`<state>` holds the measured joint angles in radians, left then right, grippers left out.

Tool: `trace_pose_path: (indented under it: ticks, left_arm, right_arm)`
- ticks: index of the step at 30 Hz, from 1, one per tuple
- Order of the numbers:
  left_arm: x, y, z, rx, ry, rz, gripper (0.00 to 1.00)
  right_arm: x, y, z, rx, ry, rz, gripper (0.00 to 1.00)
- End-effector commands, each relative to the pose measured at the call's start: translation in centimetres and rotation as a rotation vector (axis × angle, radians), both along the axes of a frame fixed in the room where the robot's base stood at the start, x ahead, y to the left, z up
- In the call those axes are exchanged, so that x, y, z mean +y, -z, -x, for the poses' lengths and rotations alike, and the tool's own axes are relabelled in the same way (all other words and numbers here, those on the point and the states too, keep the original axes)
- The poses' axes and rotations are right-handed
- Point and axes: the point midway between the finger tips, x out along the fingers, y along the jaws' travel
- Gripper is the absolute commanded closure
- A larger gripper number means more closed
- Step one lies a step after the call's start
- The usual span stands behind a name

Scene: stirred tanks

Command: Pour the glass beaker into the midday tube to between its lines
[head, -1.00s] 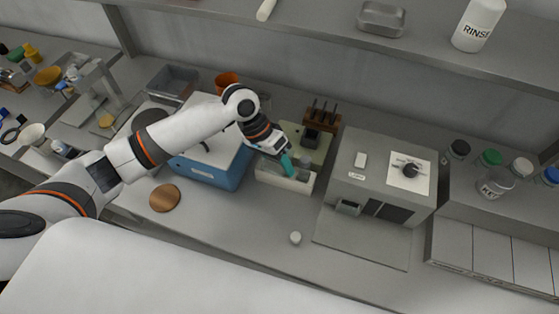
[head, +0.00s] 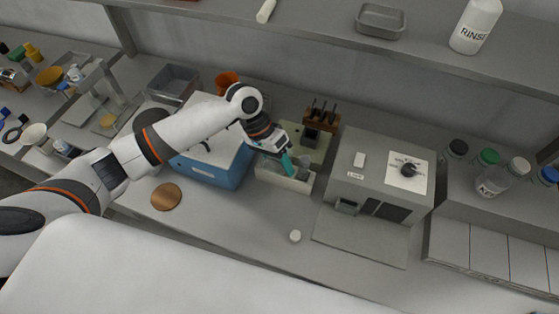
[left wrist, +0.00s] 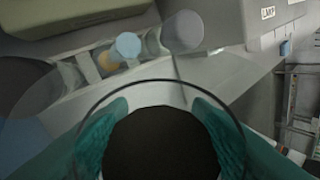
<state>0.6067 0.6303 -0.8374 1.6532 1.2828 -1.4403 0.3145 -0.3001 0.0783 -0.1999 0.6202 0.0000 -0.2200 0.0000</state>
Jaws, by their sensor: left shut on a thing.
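My left gripper (head: 288,165), with teal fingers, is over the white rack (head: 297,184) at the middle of the bench. It is shut on the glass beaker, whose clear wall and thin dark rim (left wrist: 153,81) show in the left wrist view between and beyond the fingers. A dark round shape fills the space between the fingers. Past the rim, the rack holds several clear tubes, one with a pale blue round top (left wrist: 128,45) and a larger grey one (left wrist: 182,32). I cannot tell which is the midday tube, nor see its lines or the liquid level. My right gripper is not in view.
A blue-sided box (head: 215,168) stands left of the rack, and a grey machine with a dial (head: 382,175) right of it. A wooden holder (head: 320,120) is behind.

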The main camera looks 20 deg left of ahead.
Motion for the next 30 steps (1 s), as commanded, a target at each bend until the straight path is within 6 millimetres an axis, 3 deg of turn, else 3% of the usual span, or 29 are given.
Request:
trace_pose_path:
  ticks: [30]
  left_arm:
    - [-0.1,0.0,0.0,0.081,0.0,-0.013,0.8]
  right_arm:
    - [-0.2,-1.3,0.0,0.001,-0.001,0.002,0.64]
